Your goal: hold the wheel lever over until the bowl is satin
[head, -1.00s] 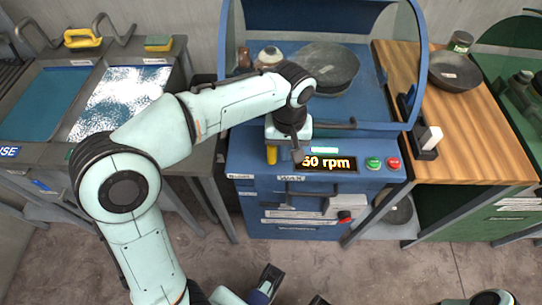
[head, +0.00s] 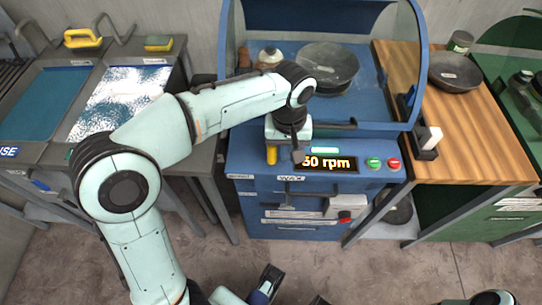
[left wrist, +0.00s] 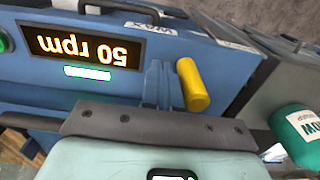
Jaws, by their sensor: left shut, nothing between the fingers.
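The dark grey bowl (head: 327,62) sits inside the blue wheel housing, behind the clear curved guard; its exact finish is hard to judge. The yellow lever (head: 271,155) stands out from the housing's front, left of the display; it also shows in the left wrist view (left wrist: 193,85). My left gripper (head: 298,156) points down in front of the panel, just right of the lever. In the left wrist view its fingers (left wrist: 160,85) are shut and empty, close beside the lever; whether they touch it I cannot tell. The display (left wrist: 82,50) reads 50 rpm.
A green bar (left wrist: 87,72) is lit by the display. Green (head: 374,163) and red (head: 393,163) buttons lie right of it. A wooden bench (head: 470,130) with another dark bowl (head: 455,71) stands right. Two trays are at left, one blue (head: 45,100), one white-speckled.

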